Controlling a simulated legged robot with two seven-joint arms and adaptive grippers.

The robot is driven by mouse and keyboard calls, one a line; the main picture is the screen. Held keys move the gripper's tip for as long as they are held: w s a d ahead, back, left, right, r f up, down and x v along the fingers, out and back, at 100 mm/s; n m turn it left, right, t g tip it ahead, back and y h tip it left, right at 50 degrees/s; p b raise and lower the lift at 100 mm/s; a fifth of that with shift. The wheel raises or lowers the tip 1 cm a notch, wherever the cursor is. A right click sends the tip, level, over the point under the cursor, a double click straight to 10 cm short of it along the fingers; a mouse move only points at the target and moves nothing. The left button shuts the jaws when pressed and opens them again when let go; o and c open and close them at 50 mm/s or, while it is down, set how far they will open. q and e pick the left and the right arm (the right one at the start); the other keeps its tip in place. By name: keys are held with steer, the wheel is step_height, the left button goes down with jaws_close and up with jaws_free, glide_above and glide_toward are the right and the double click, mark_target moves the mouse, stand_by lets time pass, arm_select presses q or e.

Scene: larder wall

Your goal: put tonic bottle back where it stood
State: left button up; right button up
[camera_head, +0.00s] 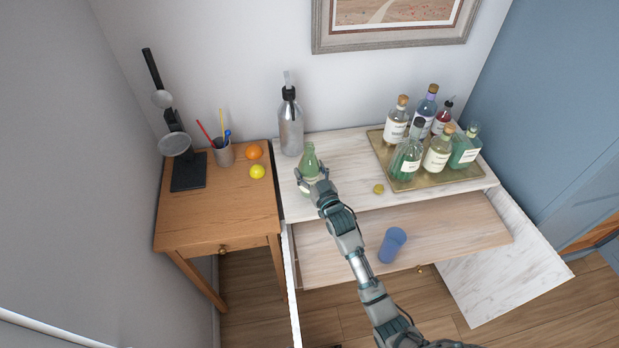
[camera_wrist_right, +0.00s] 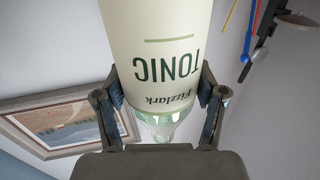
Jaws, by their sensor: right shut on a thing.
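The tonic bottle (camera_head: 310,160) is pale green with a cream label, and stands upright over the left part of the white marble-topped cabinet (camera_head: 345,152). My right gripper (camera_head: 312,186) is shut on its body. In the right wrist view the tonic bottle (camera_wrist_right: 160,55) fills the middle, its "TONIC" label upside down, between the two fingers of my right gripper (camera_wrist_right: 163,95). The bottle's base is hidden by the gripper in the head view, so I cannot tell whether it touches the top. My left gripper is not in view.
A silver dispenser (camera_head: 290,130) stands just behind the bottle. A gold tray (camera_head: 432,181) with several bottles is at the right, a small yellow-green cap (camera_head: 378,188) near it. A wooden table (camera_head: 215,215) adjoins at left.

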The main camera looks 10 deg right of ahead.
mark_target(310, 178)
step_height(310, 178, down, 3)
steer(key=shift+r, duration=0.1)
steer(key=shift+a+f, duration=0.1)
steer(key=shift+f, duration=0.1)
steer(key=shift+f, duration=0.15)
steer(key=o, duration=1.8)
steer(key=shift+s, duration=0.1)
steer(key=v, duration=1.2)
